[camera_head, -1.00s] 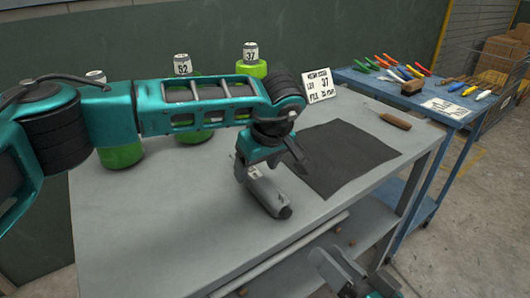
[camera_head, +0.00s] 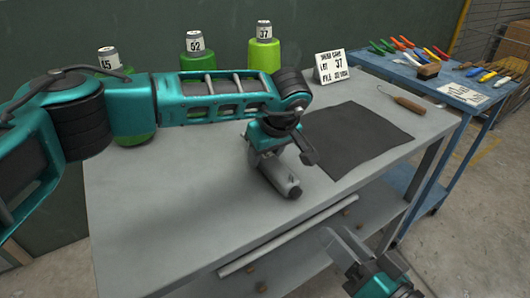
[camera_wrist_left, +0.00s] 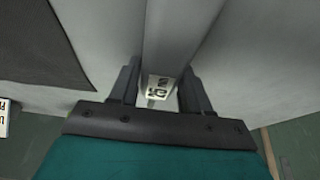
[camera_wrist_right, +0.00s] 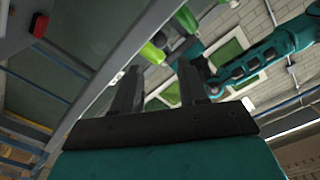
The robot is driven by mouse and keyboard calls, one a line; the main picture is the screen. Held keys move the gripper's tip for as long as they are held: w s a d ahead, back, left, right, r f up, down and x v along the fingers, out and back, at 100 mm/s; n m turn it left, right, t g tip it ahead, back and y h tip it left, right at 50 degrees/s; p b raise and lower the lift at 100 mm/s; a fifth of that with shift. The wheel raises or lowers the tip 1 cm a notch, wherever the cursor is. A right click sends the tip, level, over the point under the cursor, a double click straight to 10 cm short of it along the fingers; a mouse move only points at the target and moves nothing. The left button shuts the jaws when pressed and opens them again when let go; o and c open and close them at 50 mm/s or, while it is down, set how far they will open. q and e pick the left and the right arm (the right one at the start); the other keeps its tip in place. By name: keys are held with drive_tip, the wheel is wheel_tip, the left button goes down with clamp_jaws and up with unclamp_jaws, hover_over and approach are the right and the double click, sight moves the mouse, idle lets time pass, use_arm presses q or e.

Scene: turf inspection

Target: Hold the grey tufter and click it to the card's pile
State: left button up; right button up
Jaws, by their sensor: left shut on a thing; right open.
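My left gripper (camera_head: 268,150) is shut on the grey tufter (camera_head: 281,180), a grey cylinder tilted low over or on the grey table, left of the dark mat (camera_head: 352,138). In the left wrist view, the tufter (camera_wrist_left: 172,40) runs between the fingers and bears a small white label (camera_wrist_left: 158,88) whose marks I cannot read surely. The white card (camera_head: 332,67) stands at the table's back edge, behind the mat; it shows lot 37 and a pile line too small to read surely. My right gripper (camera_head: 362,252) is open and empty, off the table's front edge.
Green canisters numbered 45 (camera_head: 130,117), 52 (camera_head: 199,60) and 37 (camera_head: 263,56) line the table's back. A wooden-handled hook (camera_head: 409,104) lies right of the mat. A blue table (camera_head: 440,82) with several coloured tools stands at right. The table's front left is clear.

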use_arm(q)
clamp_jaws()
use_arm(e)
drive_tip(key=shift+s, duration=0.1)
drive_tip(key=c, duration=0.3)
drive_tip(key=m, duration=0.1)
drive_tip(key=s+m, duration=0.1)
drive_tip(key=d+m, duration=0.1)
drive_tip(key=m, duration=0.1)
drive_tip(key=shift+s+d+f, duration=0.1)
drive_tip(key=shift+s, duration=0.15)
drive_tip(key=c, duration=0.5)
drive_tip(key=m, duration=0.1)
drive_tip(key=s+m, duration=0.1)
drive_tip(key=m, duration=0.1)
drive_tip(key=shift+s+d, duration=0.15)
drive_tip(key=shift+d, duration=0.2)
drive_tip(key=m, duration=0.2)
drive_tip(key=s+d+m, duration=0.1)
drive_tip(key=m, duration=0.1)
drive_tip(key=shift+s, duration=0.2)
